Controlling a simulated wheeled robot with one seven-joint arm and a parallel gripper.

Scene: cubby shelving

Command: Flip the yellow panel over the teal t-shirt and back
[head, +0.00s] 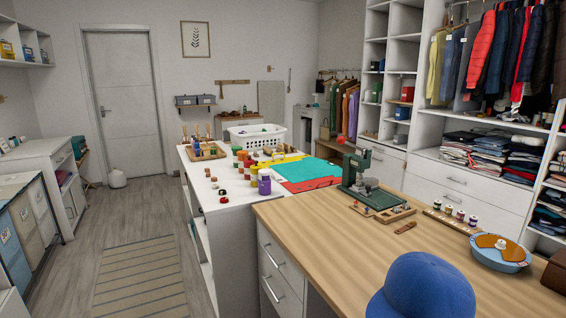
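A teal t-shirt (303,170) lies flat on the white table, left of the green machine. A yellow panel (283,160) shows as a flat yellow strip along its far left side, partly hidden by small jars and the teal cloth. I cannot tell whether the panel lies under the t-shirt or beside it. A red flat piece (312,185) runs along the near edge of the teal. My gripper is not in view.
Small colourful jars (264,184) crowd the table left of the t-shirt. A white basket (256,137) stands behind. A green machine (358,172) stands to the right. A blue cap (422,287) is on the near wooden worktop (330,235).

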